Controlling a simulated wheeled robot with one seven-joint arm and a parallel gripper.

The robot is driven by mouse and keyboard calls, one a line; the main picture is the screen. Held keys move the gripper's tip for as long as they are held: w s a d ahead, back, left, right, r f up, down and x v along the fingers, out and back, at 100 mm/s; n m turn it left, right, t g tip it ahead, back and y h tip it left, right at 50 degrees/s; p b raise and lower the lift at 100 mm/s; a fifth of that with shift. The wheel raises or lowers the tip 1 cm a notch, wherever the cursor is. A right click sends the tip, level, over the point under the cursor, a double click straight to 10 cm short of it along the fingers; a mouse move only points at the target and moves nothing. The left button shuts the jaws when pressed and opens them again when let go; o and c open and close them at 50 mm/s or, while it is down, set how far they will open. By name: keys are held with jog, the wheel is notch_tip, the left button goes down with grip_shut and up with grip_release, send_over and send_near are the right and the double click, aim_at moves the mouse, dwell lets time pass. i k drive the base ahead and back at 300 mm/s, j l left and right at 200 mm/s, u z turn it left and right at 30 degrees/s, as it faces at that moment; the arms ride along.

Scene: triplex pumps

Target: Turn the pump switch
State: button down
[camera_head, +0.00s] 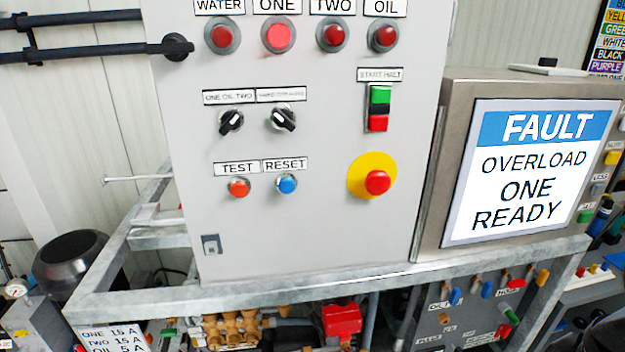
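A grey control panel (325,230) fills the middle of the view. It carries two black rotary switches with white pointer marks. The left switch (231,121) sits under a label reading "ONE OIL TWO", and its pointer tilts up to the right. The right switch (283,119) sits under a label too small to read surely, and its knob tilts up to the left. A green and red rocker (379,108) sits under "START HALT". Which of these is the pump switch is not marked. My gripper is not in view.
Red lamps line the panel top, including a brighter one (278,37) under "ONE". Below are an orange TEST button (238,187), a blue RESET button (287,184) and a red emergency button (377,182). A metal frame rail (330,290) runs below. A screen (540,170) reads "FAULT OVERLOAD ONE READY".

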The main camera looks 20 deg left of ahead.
aim_at(230, 120)
jog(key=u, duration=1.4)
